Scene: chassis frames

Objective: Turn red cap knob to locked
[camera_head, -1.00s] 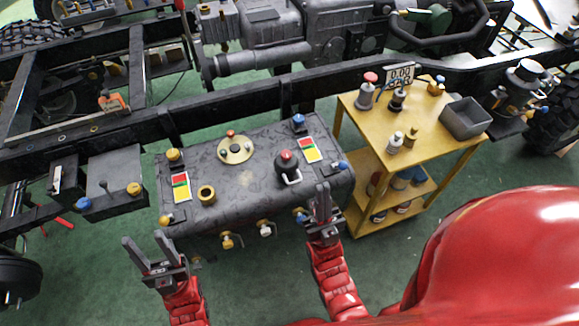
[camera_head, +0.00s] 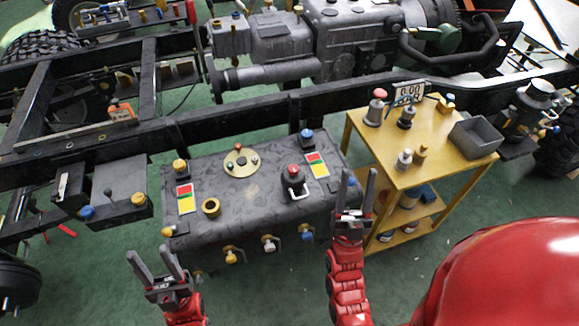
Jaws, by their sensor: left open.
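A dark knob with a red cap (camera_head: 293,170) stands on the right part of the grey tank's top (camera_head: 262,205), with a pale metal loop at its base. Its lock state is too small to tell. My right gripper (camera_head: 358,174) is open and empty, fingers pointing up in the picture, near the tank's right end and to the right of the knob, apart from it. My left gripper (camera_head: 151,254) is open and empty in front of the tank's left end, away from the knob.
A round brass plate (camera_head: 242,163) with small knobs, a brass ring (camera_head: 211,208) and red-yellow-green labels (camera_head: 186,198) are on the tank. Several valves (camera_head: 269,244) line its front. A yellow cart (camera_head: 440,152) with bottles and a grey bin (camera_head: 475,138) stands right. A chassis rail (camera_head: 330,107) runs behind.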

